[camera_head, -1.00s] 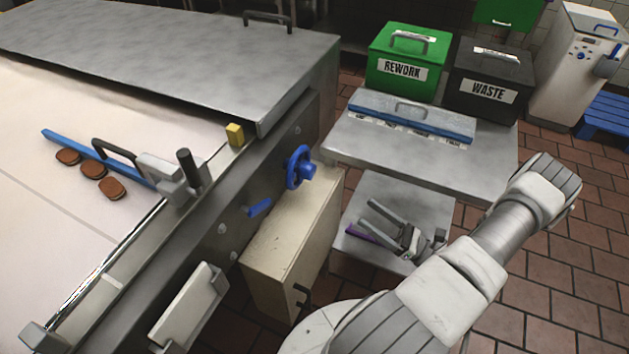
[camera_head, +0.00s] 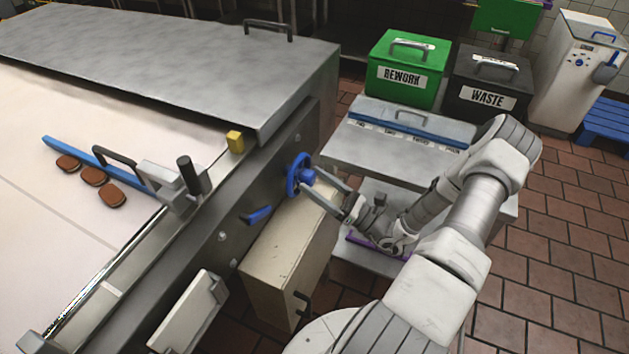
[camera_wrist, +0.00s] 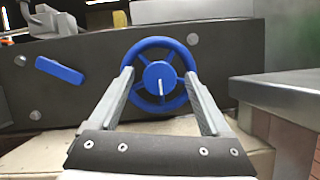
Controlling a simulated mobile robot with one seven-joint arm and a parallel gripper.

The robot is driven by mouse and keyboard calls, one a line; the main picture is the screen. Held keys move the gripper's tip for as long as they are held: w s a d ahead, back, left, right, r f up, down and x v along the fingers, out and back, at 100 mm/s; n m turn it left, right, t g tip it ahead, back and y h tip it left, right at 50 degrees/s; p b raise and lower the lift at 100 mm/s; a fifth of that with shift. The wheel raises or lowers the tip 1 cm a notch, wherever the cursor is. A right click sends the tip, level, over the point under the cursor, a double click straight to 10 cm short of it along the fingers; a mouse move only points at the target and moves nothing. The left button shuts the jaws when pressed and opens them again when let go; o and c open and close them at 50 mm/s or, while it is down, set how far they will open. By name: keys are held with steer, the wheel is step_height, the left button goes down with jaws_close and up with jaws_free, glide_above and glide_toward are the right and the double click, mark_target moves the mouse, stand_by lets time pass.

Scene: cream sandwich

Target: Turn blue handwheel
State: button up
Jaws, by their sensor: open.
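The blue handwheel (camera_head: 297,175) is mounted on the dark side panel of the machine. In the wrist view the handwheel (camera_wrist: 160,76) is a spoked blue ring with a round hub that bears a white line, upright in this view. My gripper (camera_head: 325,178) is open in front of the wheel. In the wrist view its two fingers (camera_wrist: 160,88) stand left and right of the hub, with the tips overlapping the ring. I cannot tell whether they touch the wheel.
A blue lever (camera_head: 256,215) sits on the panel left of the wheel. A cream box (camera_head: 275,250) stands below the wheel. A steel cart (camera_head: 375,150) is to the right. Brown cookies (camera_head: 93,176) lie on the belt beside a blue bar (camera_head: 85,160).

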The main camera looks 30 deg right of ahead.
steer(key=shift+w+a+r, duration=0.2)
steer(key=shift+w, duration=0.1)
jaws_close()
steer(key=shift+m+h, duration=0.4)
